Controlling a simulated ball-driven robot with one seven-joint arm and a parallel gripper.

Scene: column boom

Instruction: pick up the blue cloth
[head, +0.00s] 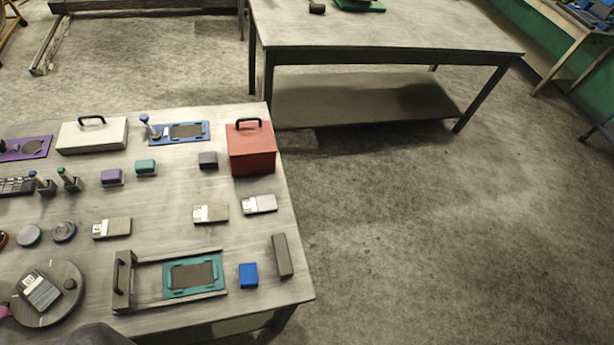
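A small blue thing (248,275), block-like in shape, lies near the front right corner of the near table (262,225). It may be the folded blue cloth; at this size I cannot tell cloth from a solid block. It sits between a teal-plated frame on its left and a dark grey bar on its right, apart from both. Its top is uncovered. My gripper's fingers do not show. A dark grey rounded shape at the bottom left edge may be part of my arm.
The dark bar (282,256) and the teal-plated frame with an upright handle (194,275) flank the blue thing. A red box (251,148), white case (92,135), blue tray (180,132) and several small blocks stand behind. Another table (380,30) is beyond; floor at right is clear.

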